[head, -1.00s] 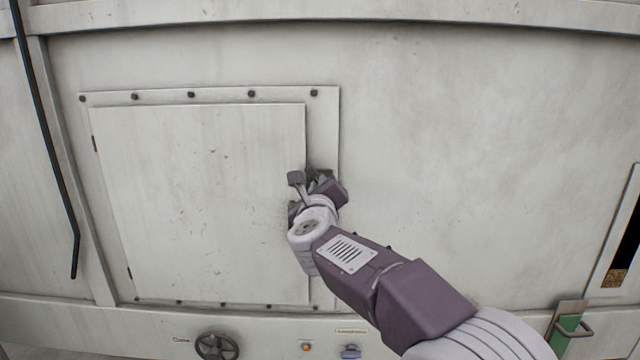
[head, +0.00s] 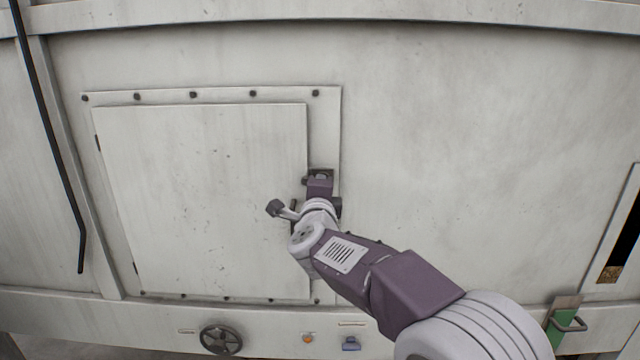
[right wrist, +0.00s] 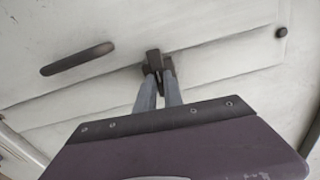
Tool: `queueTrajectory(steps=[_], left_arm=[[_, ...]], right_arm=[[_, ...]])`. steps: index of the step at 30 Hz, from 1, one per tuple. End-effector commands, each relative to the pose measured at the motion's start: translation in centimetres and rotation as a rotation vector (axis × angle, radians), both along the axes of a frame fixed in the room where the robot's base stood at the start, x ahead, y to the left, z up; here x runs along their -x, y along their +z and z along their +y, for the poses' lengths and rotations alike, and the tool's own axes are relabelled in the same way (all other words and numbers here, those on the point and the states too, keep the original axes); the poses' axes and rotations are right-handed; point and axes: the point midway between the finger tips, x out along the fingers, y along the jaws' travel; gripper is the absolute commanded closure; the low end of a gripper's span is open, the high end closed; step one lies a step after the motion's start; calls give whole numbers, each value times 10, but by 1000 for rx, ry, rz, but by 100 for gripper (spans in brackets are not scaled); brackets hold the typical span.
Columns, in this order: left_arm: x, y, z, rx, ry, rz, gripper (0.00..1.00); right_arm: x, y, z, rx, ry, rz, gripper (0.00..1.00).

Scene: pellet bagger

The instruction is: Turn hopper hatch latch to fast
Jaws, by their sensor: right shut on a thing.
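The hopper hatch (head: 200,200) is a pale, shut door in a bolted frame in the head view. Its dark latch (head: 321,174) is at the door's right edge, mostly hidden behind my right gripper (head: 319,184). In the right wrist view, the two grey fingers of my right gripper (right wrist: 160,78) are closed together on the dark latch (right wrist: 153,58). The exact angle of the latch and any setting marks cannot be made out. My left gripper is in neither view.
A dark bar handle (right wrist: 77,58) stands out from the pale surface in the right wrist view. Below the hatch are a black handwheel (head: 221,339), an orange button (head: 308,338) and a blue knob (head: 351,344).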

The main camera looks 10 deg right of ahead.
Motion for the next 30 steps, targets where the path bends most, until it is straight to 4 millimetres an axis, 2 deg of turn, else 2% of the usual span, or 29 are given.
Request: queueTrajectory(steps=[9, 23, 24, 25, 30], left_arm=[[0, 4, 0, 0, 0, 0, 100], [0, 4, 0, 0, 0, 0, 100], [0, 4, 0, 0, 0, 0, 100], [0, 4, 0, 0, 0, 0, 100], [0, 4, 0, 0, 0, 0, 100]], right_arm=[[0, 1, -1, 75, -2, 19, 100], [0, 1, -1, 83, -2, 21, 100], [0, 1, -1, 83, -2, 21, 77], [0, 1, -1, 83, -2, 21, 69], [0, 0, 0, 82, -1, 22, 66]])
